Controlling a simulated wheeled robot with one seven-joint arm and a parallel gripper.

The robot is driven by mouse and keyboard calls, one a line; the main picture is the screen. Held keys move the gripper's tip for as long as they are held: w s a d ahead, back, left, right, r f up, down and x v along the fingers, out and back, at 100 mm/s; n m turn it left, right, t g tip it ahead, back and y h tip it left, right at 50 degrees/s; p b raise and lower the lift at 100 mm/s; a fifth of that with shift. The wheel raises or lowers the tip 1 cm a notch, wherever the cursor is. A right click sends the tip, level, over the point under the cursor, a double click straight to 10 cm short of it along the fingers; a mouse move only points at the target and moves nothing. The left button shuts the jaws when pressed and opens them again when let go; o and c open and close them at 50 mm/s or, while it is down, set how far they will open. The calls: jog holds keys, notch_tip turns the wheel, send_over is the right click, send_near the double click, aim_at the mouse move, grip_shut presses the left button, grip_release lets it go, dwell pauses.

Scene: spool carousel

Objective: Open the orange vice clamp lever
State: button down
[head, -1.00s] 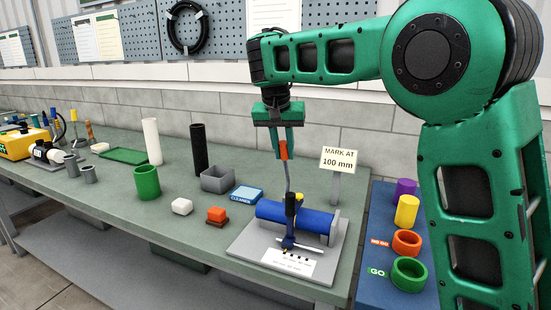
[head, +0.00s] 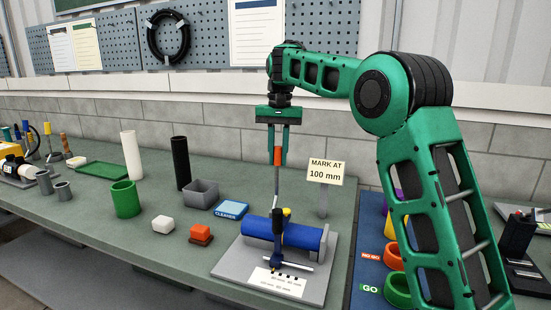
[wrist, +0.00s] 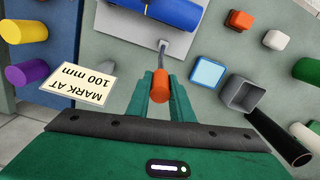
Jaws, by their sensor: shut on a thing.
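The vice lever has an orange grip (head: 278,155) on a thin grey rod that rises nearly upright behind the blue pipe (head: 300,236). My gripper (head: 277,158) points down above the vice and is shut on the orange grip. In the wrist view the orange grip (wrist: 160,84) sits between my green fingers (wrist: 160,98), with the rod running away to a small grey mount (wrist: 174,44). The rod's lower end is hidden in the head view.
A sign (head: 326,172) reading "MARK AT 100 mm" stands right of my gripper. A blue cleaner box (head: 232,209), a grey open box (head: 201,194) and a black tube (head: 181,163) stand to the left. A blue mat with gauge rings (head: 397,290) is partly behind my arm.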

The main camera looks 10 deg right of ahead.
jog(key=shift+w+d, duration=0.1)
dwell(0.3)
jog(key=c, duration=1.6)
grip_release()
jog(key=shift+o, duration=0.2)
jog(key=shift+w+r, duration=0.15)
jog(key=shift+r, duration=3.55)
jog(key=shift+d, duration=0.1)
